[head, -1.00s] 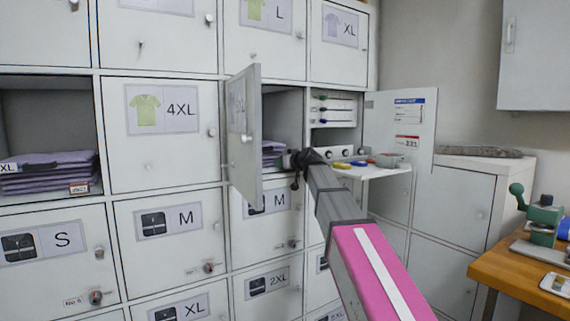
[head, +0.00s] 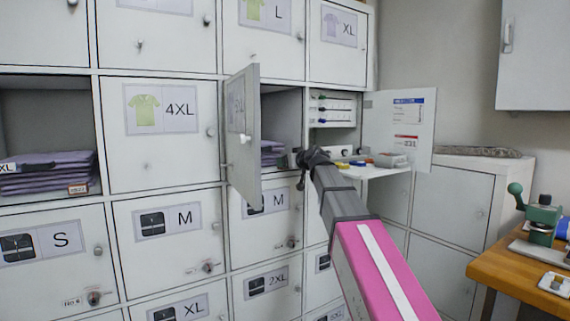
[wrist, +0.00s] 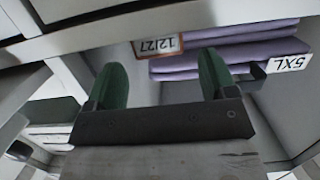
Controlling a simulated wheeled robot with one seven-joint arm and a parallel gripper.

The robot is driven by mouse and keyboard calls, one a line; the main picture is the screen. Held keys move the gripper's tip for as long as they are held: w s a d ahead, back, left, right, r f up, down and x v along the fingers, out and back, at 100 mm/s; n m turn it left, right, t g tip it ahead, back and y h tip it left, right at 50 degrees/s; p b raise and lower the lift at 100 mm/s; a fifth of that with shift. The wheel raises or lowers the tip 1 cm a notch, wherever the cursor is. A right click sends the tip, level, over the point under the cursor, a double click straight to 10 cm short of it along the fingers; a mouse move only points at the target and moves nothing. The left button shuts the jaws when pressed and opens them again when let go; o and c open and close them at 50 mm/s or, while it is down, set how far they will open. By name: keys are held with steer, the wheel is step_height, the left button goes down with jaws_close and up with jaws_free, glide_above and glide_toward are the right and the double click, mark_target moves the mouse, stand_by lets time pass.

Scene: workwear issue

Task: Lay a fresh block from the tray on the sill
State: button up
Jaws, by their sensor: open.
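My gripper (head: 300,160) is at the mouth of the open locker compartment, beside the fold-down shelf. In the wrist view its green fingers (wrist: 163,88) are apart with nothing between them. The wrist view is upside down and shows folded purple garments (wrist: 225,50) with a 5XL label and a red-edged 12/27 tag (wrist: 158,45). A small grey tray (head: 391,160) sits on the white fold-down shelf (head: 385,173), right of the gripper. Small blue, yellow and red items (head: 358,163) lie beside it. I cannot tell which is a block. The compartment's sill is mostly hidden.
An open locker door (head: 243,135) stands out just left of my gripper. Another open door (head: 398,125) is behind the shelf. A wooden bench (head: 510,275) stands at the right.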

steer(key=v, duration=0.7)
steer(key=shift+s+d, duration=0.2)
steer(key=shift+s, duration=0.05)
steer(key=s+d+f+m+g+h, duration=0.1)
steer(key=s+d+f+g+h, duration=0.15)
steer(key=f, duration=0.85)
steer(key=s+d+f+m+g+h, duration=0.1)
steer(key=s+d+f+g, duration=0.15)
steer(key=f, duration=0.95)
steer(key=s+d+f+m+g+h, duration=0.1)
steer(key=d+f, duration=0.2)
steer(key=f, duration=0.8)
steer(key=s+d+f+m+g+h, duration=0.2)
steer(key=s+d+f+g, duration=0.1)
steer(key=s+f, duration=0.6)
steer(key=s+d+f+m+g+h, duration=0.1)
steer(key=s+d+f+g, duration=0.3)
steer(key=s+f, duration=0.5)
step_height(320, 180, down, 6)
steer(key=shift+d+r+m+h, duration=0.2)
steer(key=shift+d+m+h, duration=0.2)
steer(key=shift+d+h, duration=0.4)
steer(key=shift+s+d, duration=0.1)
steer(key=shift+d, duration=0.05)
